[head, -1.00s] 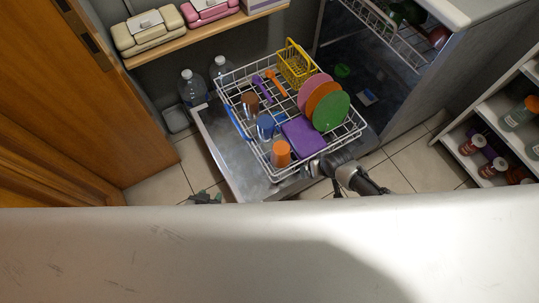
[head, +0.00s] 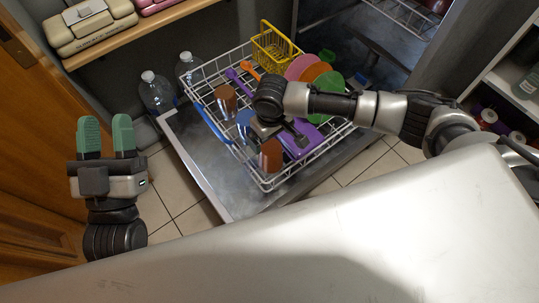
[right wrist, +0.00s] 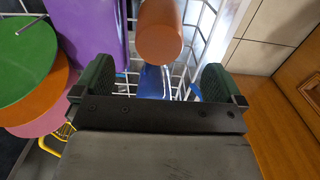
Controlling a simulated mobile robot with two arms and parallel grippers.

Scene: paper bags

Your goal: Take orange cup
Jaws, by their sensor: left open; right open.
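The orange cup (head: 271,155) stands at the near corner of the white wire dish rack (head: 266,184). My right gripper (head: 281,133) is over the rack, just behind the cup in the head view. In the right wrist view the orange cup (right wrist: 160,38) lies ahead of the open right fingers (right wrist: 156,86), roughly in line with the gap between them and apart from both. The right gripper is empty. My left gripper (head: 106,124) is open and empty at the left, its green fingers pointing up in the picture, away from the rack.
The rack also holds a blue cup (head: 244,122), a brown cup (head: 225,98), a purple box (head: 305,143), a green plate (head: 326,83) and a yellow basket (head: 272,48). It sits on the open dishwasher door (head: 205,170). Bottles (head: 157,93) stand at left; a pale surface fills the foreground.

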